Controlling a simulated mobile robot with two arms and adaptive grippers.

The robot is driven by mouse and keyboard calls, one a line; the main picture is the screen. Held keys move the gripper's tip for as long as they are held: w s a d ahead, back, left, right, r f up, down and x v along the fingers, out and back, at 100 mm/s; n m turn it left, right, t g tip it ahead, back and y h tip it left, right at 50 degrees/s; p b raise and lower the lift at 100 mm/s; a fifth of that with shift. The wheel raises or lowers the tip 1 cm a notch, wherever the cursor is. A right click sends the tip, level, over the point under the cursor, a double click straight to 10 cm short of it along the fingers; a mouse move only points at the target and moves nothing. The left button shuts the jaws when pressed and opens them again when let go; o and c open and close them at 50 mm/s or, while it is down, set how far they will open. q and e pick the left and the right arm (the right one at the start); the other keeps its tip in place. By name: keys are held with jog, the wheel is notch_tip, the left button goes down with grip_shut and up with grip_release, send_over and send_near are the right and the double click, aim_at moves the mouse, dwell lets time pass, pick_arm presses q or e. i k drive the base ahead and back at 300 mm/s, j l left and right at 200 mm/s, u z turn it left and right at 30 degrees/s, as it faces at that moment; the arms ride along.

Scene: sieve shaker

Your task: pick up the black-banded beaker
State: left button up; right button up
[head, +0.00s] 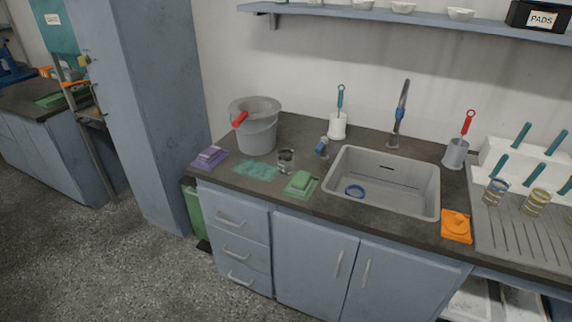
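On the drainer at the right stand a blue-banded beaker (495,191) and a yellow-banded beaker (536,202). Another one is cut off by the right edge. Neither of my grippers shows in the head view.
The sink (384,185) holds a blue ring. An orange pad (457,226) lies right of the sink.

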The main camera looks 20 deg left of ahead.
aim_at(286, 162)
jog(key=i+j+u, duration=0.1)
jog(key=u, duration=0.25)
jog(key=i+u, duration=0.3)
jog(key=j+u, duration=0.1)
jog(key=u, duration=0.25)
